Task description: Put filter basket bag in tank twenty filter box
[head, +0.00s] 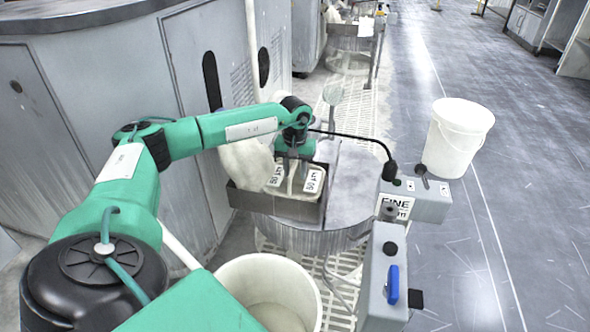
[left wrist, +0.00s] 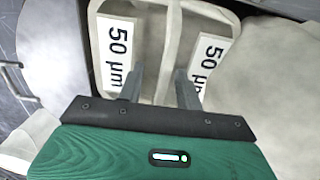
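The filter basket bag (head: 298,207) is cream, with a centre bar and two white "50 µm" labels. In the head view it sits inside the open grey metal filter box (head: 246,199), with its top near the rim. My left gripper (head: 290,172) points down over the middle of the bag. In the left wrist view its two grey fingers (left wrist: 161,82) stand apart on either side of the line of the bag's centre bar (left wrist: 172,45), with a gap between them. Contact with the bag cannot be told. My right gripper is not in view.
The box is beside a round metal tank (head: 352,190). A pale bulky cloth-like thing (head: 245,163) is left of it. Grey control boxes (head: 428,205) stand at the right, and a white bucket (head: 457,140) is beyond them. A large cream tub (head: 270,285) is in front.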

